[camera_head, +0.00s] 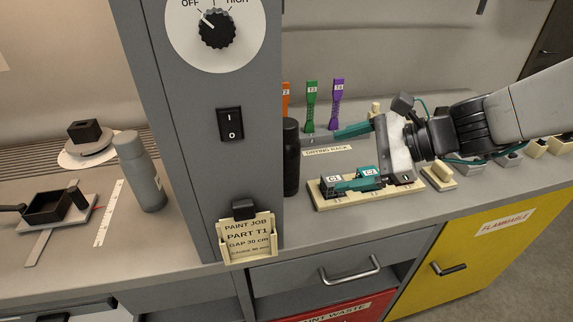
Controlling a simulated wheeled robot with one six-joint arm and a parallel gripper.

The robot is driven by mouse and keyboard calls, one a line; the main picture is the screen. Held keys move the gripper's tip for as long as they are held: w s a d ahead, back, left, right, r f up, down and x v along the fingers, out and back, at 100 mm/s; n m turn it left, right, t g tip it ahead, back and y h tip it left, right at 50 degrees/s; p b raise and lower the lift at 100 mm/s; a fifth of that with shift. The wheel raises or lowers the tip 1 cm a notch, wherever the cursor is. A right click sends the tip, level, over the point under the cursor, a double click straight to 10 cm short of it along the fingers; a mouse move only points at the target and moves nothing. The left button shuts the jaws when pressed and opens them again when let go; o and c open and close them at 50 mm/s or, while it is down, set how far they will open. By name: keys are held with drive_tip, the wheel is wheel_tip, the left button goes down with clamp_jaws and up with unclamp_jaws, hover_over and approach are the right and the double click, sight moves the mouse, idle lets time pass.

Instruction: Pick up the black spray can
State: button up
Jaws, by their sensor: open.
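The black spray can (291,158) stands upright on the right-hand bench, right beside the grey pillar, which hides part of its left side. My gripper (337,158) comes in from the right with its teal fingers spread and pointing left toward the can. It is open and empty, with a gap between the fingertips and the can. The lower finger shows just above or in front of a cream tray (325,203) with labels C1 and C2; I cannot tell if they touch.
The grey pillar (185,120) with dial and switch stands left of the can. A grey can (140,172) stands on the left bench. Orange, green (310,106) and purple (337,104) upright pieces stand behind, near the drying rack label. Small cream blocks lie right of the tray.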

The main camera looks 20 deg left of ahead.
sight(298, 157)
drive_tip(key=w+a+f+m, duration=0.2)
drive_tip(key=a, duration=0.1)
drive_tip(key=w+a+f+m+t+y, duration=0.1)
drive_tip(key=w+a+f+m, duration=0.1)
drive_tip(key=a+m, duration=0.1)
drive_tip(key=w+a+f+m+t, duration=0.1)
drive_tip(key=w+a+f+m, duration=0.1)
drive_tip(key=w+a+f, duration=0.1)
drive_tip(key=shift+a+f+m, duration=0.1)
drive_tip(key=shift+a+m, duration=0.3)
drive_tip(key=x, duration=0.5)
drive_tip(key=shift+w+a+f, duration=0.15)
drive_tip(key=shift+w+a, duration=0.05)
drive_tip(key=shift+w, duration=0.15)
drive_tip(key=c, duration=1.3)
